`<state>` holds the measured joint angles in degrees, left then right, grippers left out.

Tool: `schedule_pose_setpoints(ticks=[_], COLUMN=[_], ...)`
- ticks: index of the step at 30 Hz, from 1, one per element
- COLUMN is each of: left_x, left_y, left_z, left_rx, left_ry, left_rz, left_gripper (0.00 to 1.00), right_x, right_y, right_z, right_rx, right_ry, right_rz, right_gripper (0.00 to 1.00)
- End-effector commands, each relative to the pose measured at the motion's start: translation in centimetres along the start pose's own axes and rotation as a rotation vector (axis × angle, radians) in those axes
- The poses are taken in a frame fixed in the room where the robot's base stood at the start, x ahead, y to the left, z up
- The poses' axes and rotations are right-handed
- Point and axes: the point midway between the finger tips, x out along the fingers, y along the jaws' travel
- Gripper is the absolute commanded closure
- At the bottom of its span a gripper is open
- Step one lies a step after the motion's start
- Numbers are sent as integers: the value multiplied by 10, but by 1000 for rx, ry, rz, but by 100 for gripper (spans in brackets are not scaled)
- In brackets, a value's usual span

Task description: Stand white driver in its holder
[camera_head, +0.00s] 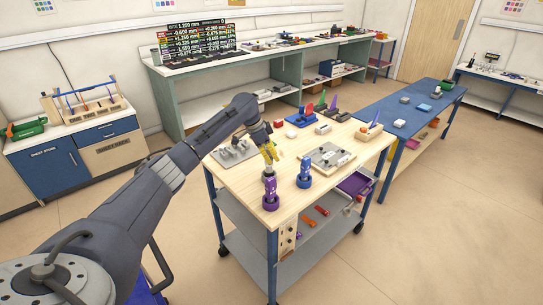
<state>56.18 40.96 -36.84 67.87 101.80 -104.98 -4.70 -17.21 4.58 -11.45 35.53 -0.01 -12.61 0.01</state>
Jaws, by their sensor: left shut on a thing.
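My left gripper (269,154), with yellow fingers, reaches over the near left part of the wooden worktop from the left. It is shut on a small pale thing, which I take to be the white driver (268,170); the fingers hide most of it. It is directly above a purple stand (270,194) near the front corner. I cannot tell whether the driver touches the stand or is inside it. A similar blue stand (304,178) is to the right, with a blue upright piece on top. Which stand is the driver's holder is unclear. My right gripper is not in view.
The wooden worktop (235,185) also bears a grey metal fixture (234,153) at left, a flat grey plate (331,157) at right, and several small coloured pieces at the back. A blue table (417,108) adjoins at right. The front left of the worktop is bare.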

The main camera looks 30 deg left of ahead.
Motion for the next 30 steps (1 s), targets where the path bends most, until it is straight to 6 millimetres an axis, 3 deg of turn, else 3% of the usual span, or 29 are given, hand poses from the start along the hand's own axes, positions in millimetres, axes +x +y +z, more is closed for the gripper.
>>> schedule_pose_setpoints(ticks=[30], left_x=[20], left_y=[0], left_z=[8], left_rx=[0], left_ry=[0], left_rz=[0], left_gripper=[100], right_x=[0], right_y=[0], right_z=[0], right_rx=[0], right_ry=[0], right_rz=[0], right_gripper=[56])
